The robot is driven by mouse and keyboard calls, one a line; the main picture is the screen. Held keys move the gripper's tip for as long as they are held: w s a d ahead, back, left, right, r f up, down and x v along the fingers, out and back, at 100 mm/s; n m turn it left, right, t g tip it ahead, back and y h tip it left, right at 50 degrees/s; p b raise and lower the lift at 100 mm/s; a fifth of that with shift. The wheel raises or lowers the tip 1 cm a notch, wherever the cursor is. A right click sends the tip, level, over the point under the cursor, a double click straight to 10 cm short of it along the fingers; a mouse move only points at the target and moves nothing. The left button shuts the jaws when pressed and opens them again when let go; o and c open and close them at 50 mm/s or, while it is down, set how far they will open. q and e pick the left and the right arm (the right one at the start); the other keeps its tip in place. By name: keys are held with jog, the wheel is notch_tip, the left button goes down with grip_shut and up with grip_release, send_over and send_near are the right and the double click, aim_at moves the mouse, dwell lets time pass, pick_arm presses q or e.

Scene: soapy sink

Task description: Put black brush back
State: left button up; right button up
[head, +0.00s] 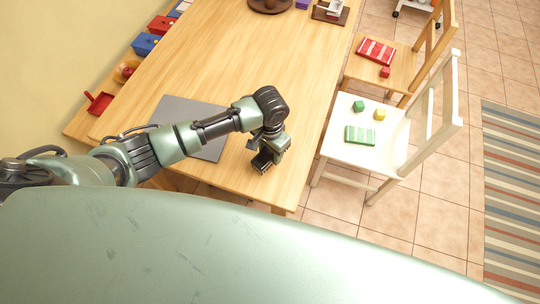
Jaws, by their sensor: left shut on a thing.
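My left gripper (268,153) points down over the near right part of the wooden table (230,60). It is shut on a small dark thing (262,163) that looks like the black brush. The gripper hides most of it, and I cannot tell whether it touches the tabletop. No other black brush shows. My right gripper is not in view.
A grey mat (209,148) lies partly under my left arm. A red dustpan (98,102), a red bowl (126,70), a blue box (145,44) and a red box (162,25) line the left side. A white chair (345,130) stands right of the table.

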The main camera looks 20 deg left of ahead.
aim_at(270, 158)
pick_arm(q)
notch_tip(270, 158, down, 3)
jog(key=shift+f, duration=0.25)
jog(key=o, duration=1.3)
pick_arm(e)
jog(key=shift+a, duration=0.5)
pick_arm(q)
jog(key=shift+r, duration=0.5)
notch_tip(270, 158, up, 11)
jog(key=shift+r+b, duration=0.15)
jog(key=shift+b, duration=0.15)
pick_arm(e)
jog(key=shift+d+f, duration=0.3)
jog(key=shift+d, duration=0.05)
